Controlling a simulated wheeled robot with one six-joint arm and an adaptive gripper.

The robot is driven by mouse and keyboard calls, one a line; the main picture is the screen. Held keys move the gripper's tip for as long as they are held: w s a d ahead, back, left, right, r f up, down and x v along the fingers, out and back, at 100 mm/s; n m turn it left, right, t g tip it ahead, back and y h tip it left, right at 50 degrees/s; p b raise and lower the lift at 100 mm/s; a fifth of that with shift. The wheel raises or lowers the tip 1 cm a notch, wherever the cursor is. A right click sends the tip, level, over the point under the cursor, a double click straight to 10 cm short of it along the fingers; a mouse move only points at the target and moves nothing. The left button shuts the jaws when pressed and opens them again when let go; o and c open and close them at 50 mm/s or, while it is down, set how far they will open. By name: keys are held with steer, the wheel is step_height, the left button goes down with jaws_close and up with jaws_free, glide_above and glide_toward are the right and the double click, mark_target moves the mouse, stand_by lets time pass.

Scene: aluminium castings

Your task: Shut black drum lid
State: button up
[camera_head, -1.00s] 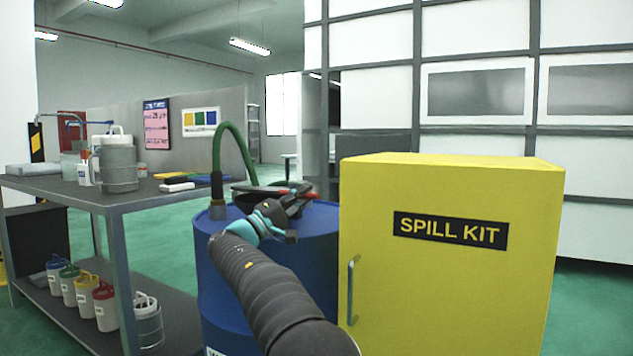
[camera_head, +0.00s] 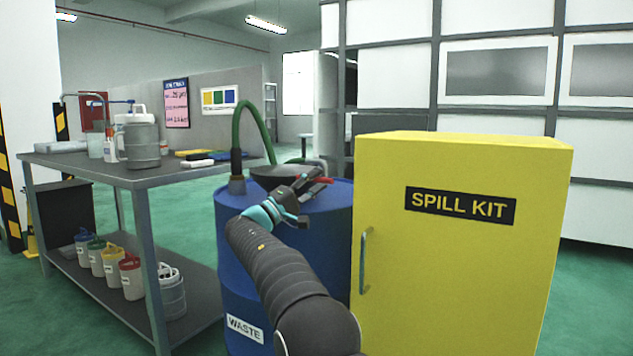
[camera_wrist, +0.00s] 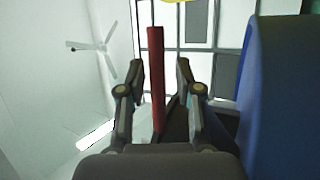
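The blue waste drum (camera_head: 235,265) stands in the middle of the head view, left of the yellow cabinet. The black lid (camera_head: 278,175) shows as a dark round shape at its top, partly hidden by my gripper; I cannot tell how far it is open. My gripper (camera_head: 318,186) is over the drum's top, beside the lid. A red bar (camera_wrist: 156,80) stands between its fingers in the wrist view, with gaps on both sides. The gripper is open around it. The blue drum (camera_wrist: 285,100) fills the right of the wrist view.
The yellow spill kit cabinet (camera_head: 455,270) stands close right of the drum. A green hose (camera_head: 240,125) rises at the drum's back left. A grey workbench (camera_head: 140,178) with containers stands to the left.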

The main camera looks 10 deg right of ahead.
steer(key=shift+d+r, duration=0.1)
steer(key=shift+d, duration=0.35)
steer(key=v, duration=1.2)
steer(key=shift+a, duration=0.1)
